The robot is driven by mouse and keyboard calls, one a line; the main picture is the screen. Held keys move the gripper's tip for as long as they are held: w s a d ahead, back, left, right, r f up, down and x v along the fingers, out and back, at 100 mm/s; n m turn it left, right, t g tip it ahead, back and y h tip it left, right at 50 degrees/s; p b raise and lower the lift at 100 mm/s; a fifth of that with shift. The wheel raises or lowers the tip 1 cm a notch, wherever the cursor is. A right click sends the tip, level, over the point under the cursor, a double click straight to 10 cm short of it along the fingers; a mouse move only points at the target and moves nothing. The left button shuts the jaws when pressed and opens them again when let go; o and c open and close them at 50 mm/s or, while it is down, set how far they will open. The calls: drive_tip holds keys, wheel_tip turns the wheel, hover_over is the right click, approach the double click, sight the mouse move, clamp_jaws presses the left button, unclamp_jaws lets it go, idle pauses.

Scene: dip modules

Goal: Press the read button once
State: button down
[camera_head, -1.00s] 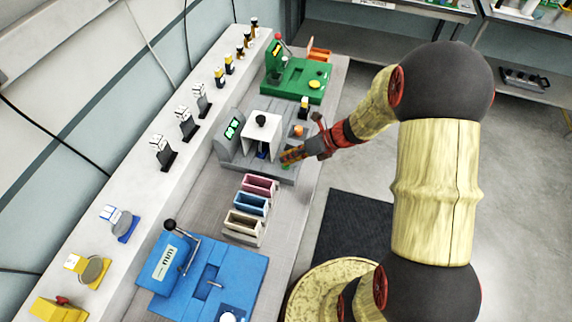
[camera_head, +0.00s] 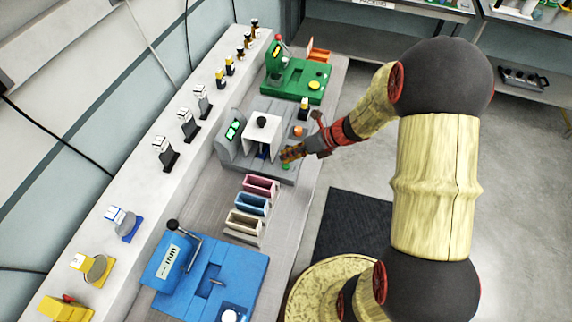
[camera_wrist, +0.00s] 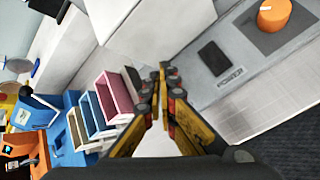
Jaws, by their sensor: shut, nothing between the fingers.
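The grey module (camera_head: 226,150) with a lit green display (camera_head: 233,129) stands in the middle of the bench, with a white box-like cover (camera_head: 258,134) on it. A small green button (camera_head: 286,167) is at its near front edge; I cannot read a label on it. My gripper (camera_head: 284,157) is shut and empty, just above and beside this button in the head view. In the wrist view the fingertips (camera_wrist: 162,72) meet over the pale front area, and the green button does not show there. Contact cannot be told.
An orange knob (camera_head: 298,131) and a dark labelled rectangle (camera_wrist: 213,57) are on the module's right side. Pink (camera_head: 262,185), blue (camera_head: 252,203) and beige (camera_head: 243,222) bins stand in front. A green module (camera_head: 296,79) is behind, and a blue module (camera_head: 205,279) is nearer.

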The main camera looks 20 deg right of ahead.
sight(287, 164)
drive_tip(key=shift+r+p, duration=2.3)
drive_tip(key=shift+r, duration=0.2)
drive_tip(key=shift+f, duration=0.1)
